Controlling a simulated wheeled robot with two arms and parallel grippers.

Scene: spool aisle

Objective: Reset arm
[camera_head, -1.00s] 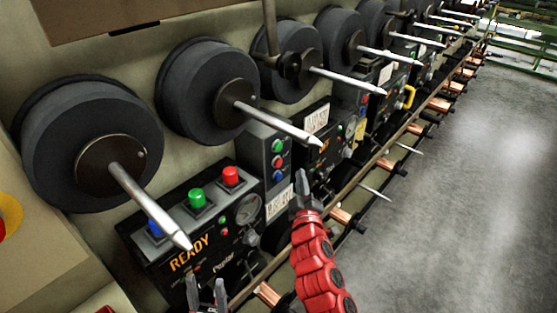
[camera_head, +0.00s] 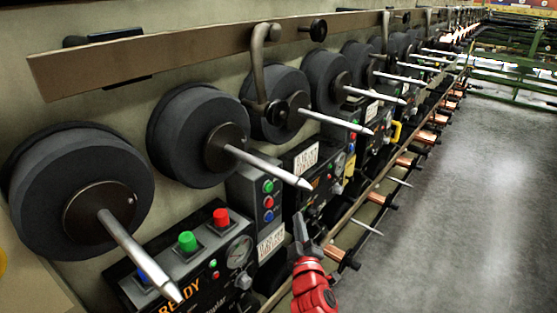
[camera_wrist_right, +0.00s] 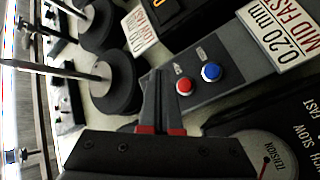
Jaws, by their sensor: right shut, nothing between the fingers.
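My right gripper (camera_head: 299,219) is at the bottom middle of the head view, on a red arm link. It points up in front of the row of control boxes and holds nothing. In the right wrist view its dark fingers (camera_wrist_right: 158,75) are together, in front of a grey panel (camera_wrist_right: 222,68) with a red and a blue button. I cannot tell whether the fingers touch the panel. My left gripper is not in view.
Dark spools (camera_head: 196,136) with pointed metal spindles (camera_head: 268,167) sticking out line the wall. A control box (camera_head: 190,264) with green and red buttons stands at lower left. A bent metal lever (camera_head: 260,75) hangs from a brown rail (camera_head: 180,55). The grey floor (camera_head: 460,220) at right is clear.

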